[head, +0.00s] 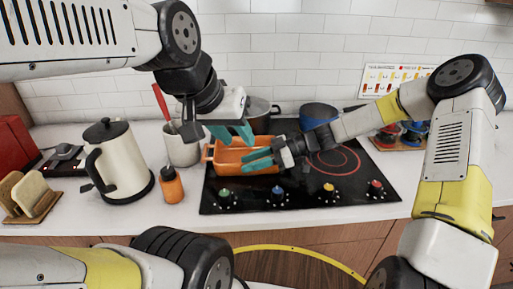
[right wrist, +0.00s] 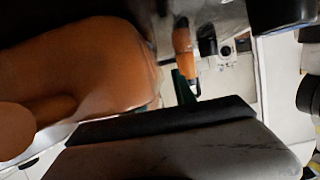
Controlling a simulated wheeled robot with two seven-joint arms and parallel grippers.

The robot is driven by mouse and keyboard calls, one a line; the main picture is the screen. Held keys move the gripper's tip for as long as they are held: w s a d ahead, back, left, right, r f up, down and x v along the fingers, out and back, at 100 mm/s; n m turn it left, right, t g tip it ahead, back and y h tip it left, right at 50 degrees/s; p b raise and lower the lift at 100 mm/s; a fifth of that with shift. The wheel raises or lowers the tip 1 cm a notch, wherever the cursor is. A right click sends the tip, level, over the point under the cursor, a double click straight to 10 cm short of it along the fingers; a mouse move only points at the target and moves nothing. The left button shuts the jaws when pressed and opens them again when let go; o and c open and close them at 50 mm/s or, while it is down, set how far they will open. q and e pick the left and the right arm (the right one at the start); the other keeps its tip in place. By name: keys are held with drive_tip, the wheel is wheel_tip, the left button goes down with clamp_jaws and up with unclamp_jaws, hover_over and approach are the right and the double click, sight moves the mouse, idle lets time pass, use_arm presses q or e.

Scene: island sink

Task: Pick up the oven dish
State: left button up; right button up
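The orange oven dish (head: 228,158) sits on the left part of the black cooktop in the head view, with a looped handle at its left end. It fills the left of the right wrist view (right wrist: 85,70), very close to the camera. My left gripper (head: 232,133) is above the dish's back left side, pointing down, with its teal fingers apart. My right gripper (head: 257,160) reaches in from the right, over the dish's front right part, with a gap between its teal fingers. The grippers hide the dish's right end, and I cannot tell whether they touch it.
The black cooktop (head: 325,190) has knobs along its front. A grey pot (head: 262,108) and a blue pot (head: 318,112) stand behind. An orange bottle (head: 171,186), a cream kettle (head: 118,165) and a utensil crock (head: 181,147) stand left of the dish. The front counter strip is clear.

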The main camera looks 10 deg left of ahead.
drive_tip(key=shift+s+a+f, duration=0.1)
drive_tip(key=shift+a+f, duration=0.1)
drive_tip(key=shift+a, duration=0.2)
drive_tip(key=shift+c, duration=0.2)
clamp_jaws()
drive_tip(key=shift+r, duration=0.1)
idle(0.9)
